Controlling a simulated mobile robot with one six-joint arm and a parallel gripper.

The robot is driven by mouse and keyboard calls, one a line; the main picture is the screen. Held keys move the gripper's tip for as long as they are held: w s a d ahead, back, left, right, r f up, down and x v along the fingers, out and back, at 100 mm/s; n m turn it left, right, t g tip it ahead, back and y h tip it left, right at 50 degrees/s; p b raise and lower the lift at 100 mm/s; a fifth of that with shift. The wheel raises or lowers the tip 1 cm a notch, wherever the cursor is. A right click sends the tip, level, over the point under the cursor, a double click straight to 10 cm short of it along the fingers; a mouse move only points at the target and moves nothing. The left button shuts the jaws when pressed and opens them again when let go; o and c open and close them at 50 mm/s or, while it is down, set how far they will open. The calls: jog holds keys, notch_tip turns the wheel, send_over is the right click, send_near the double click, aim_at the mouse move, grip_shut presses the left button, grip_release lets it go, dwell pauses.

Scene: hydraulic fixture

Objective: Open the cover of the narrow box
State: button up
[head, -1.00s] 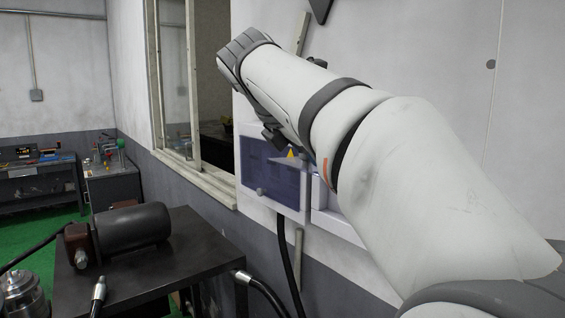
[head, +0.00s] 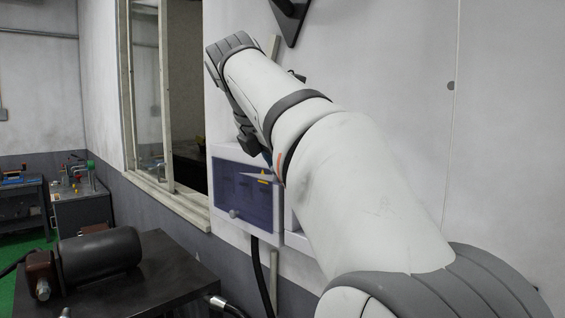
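A wall box with a bluish see-through cover (head: 238,205) hangs on the wall at the centre left in the head view. Its cover looks shut, and a small round knob sits at its lower edge. A second pale box (head: 296,238) is just right of it, mostly hidden behind my arm, so its width and cover cannot be judged. The dark part at the end of my arm, seemingly my gripper (head: 246,136), is above the bluish box and partly hidden by my arm. A thin grey pointed shape overlaps the cover near a yellow mark. I cannot see clear fingertips or any held object.
A dark table (head: 165,285) with a cylindrical motor (head: 100,256) stands at lower left. A black cable (head: 258,275) drops from the bluish box. A window frame (head: 150,110) is left of the box. My arm fills much of the right side.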

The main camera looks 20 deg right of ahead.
jog(key=shift+s+r, duration=0.15)
jog(key=shift+s, duration=0.1)
jog(key=v, duration=0.7)
jog(key=shift+a+r, duration=0.2)
jog(key=shift+r, duration=0.05)
jog(key=shift+s, duration=0.15)
